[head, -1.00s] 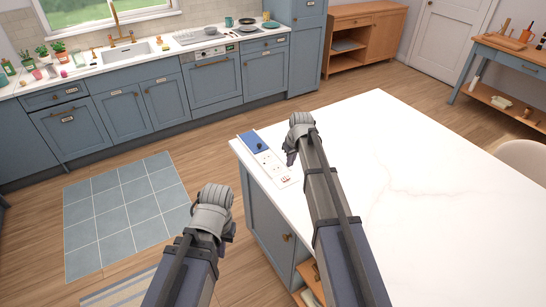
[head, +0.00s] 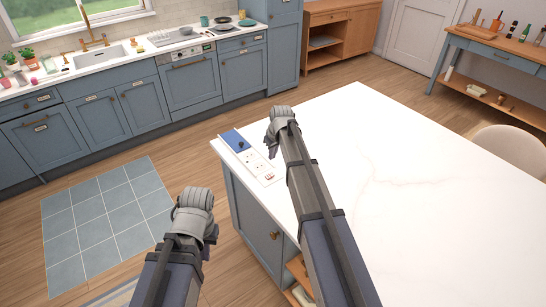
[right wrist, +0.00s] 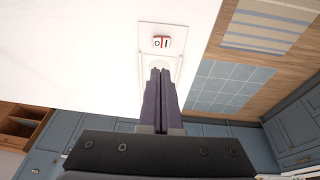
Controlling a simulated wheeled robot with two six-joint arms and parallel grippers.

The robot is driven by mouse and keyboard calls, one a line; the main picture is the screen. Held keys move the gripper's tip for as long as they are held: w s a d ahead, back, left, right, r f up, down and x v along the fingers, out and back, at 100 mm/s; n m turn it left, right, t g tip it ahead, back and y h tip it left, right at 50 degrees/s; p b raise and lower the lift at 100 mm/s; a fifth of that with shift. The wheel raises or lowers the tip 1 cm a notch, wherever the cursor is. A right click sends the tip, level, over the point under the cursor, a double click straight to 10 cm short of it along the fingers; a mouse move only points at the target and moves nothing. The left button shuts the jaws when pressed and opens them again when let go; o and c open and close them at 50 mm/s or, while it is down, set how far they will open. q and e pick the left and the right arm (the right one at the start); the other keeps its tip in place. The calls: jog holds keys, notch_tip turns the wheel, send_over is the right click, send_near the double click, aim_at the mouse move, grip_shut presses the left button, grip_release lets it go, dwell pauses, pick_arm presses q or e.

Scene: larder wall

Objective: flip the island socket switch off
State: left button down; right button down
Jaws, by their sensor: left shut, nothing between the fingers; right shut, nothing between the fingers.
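The island socket strip (head: 254,164) lies on the near left corner of the white island top. It has a blue end with a dark knob (head: 241,145), white outlets, and a small red-and-white switch (head: 267,178) at its near end. The right wrist view shows the switch (right wrist: 161,43) close up, with dark markings, just beyond my fingertips. My right gripper (head: 273,150) is shut and empty beside the strip; in the right wrist view its fingertips (right wrist: 160,70) overlap the strip. Contact cannot be told. My left gripper (head: 195,204) is shut and empty, left of the island.
The island top (head: 400,180) is otherwise clear. Below its edge is a blue cabinet (head: 255,220) with a knob. A blue tiled mat (head: 100,220) lies on the floor at left. A counter with a sink (head: 100,55) runs along the back, and a chair (head: 512,150) stands at right.

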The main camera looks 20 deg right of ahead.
aim_at(271, 174)
jog(key=b+x, duration=0.6)
jog(key=x, duration=0.1)
jog(key=b+x, duration=0.3)
jog(key=shift+s+d+f, duration=0.25)
jog(key=shift+s+f, duration=0.05)
jog(key=shift+s, duration=0.05)
jog(key=shift+d+f+b, duration=0.1)
jog(key=shift+f+b, duration=0.4)
jog(key=shift+b, duration=0.05)
